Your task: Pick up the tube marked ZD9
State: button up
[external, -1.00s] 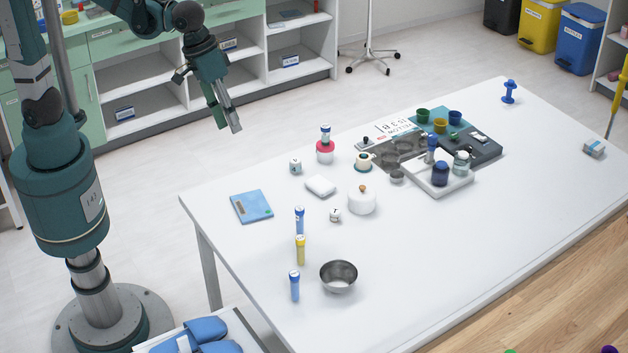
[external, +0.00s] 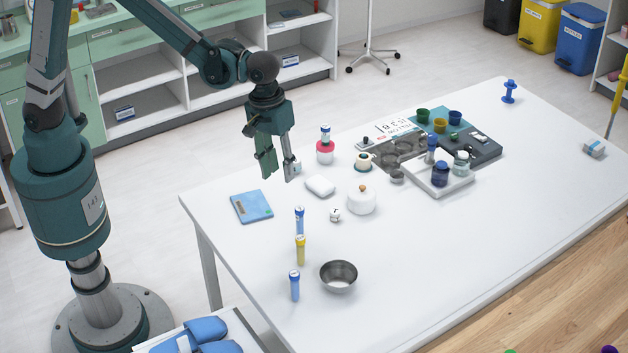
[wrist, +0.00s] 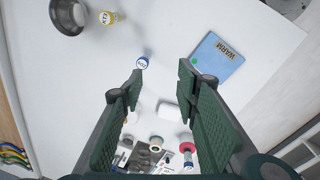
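Several capped tubes stand upright on the white table. In the external view there is a blue tube (external: 300,220), a yellow tube (external: 301,250) and another blue tube (external: 295,286) in a row, and a blue-capped tube (external: 326,134) in a red-and-white holder.
A blue pad (external: 251,206), marked WARM in the wrist view, lies near the left edge. The table's right front is clear.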

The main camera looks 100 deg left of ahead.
aim_at(300, 209)
jog(key=w+f+n, duration=0.1)
jog(key=w+f, duration=0.1)
jog(key=f, duration=0.1)
jog(key=w+f+n, duration=0.1)
jog(key=f, duration=0.3)
jog(key=w+f+n+g, duration=0.1)
jog(key=w+f, duration=0.1)
jog(key=f, duration=0.2)
jog(key=shift+w+d+b, duration=0.3)
jog(key=shift+b, duration=0.05)
jog(key=shift+f, duration=1.25)
jog(key=shift+f, duration=2.6)
jog(key=shift+c, duration=0.4)
jog(key=c, duration=0.9)
